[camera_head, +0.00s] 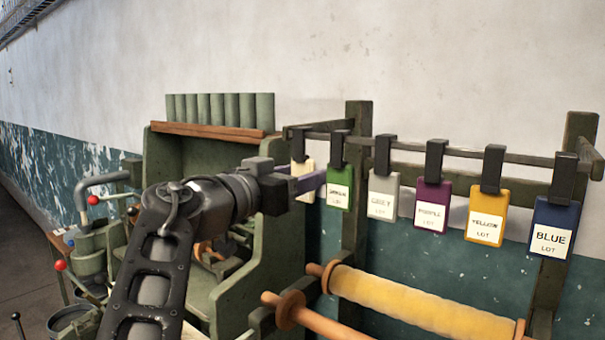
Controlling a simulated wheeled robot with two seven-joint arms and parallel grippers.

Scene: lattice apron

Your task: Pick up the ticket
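Several lot tickets hang from dark clips on a rail: a cream one (303,167) partly hidden by my gripper, green (339,187), grey (382,196), purple (432,204), yellow (486,217) and blue (554,228). The frames do not show which one the task means.
A green wooden cabinet (190,162) stands behind my arm on the left. A yellow roll (400,300) on a wooden rod lies below the tickets. Levers with red knobs (93,200) stand at far left. The space in front of the right-hand tickets is clear.

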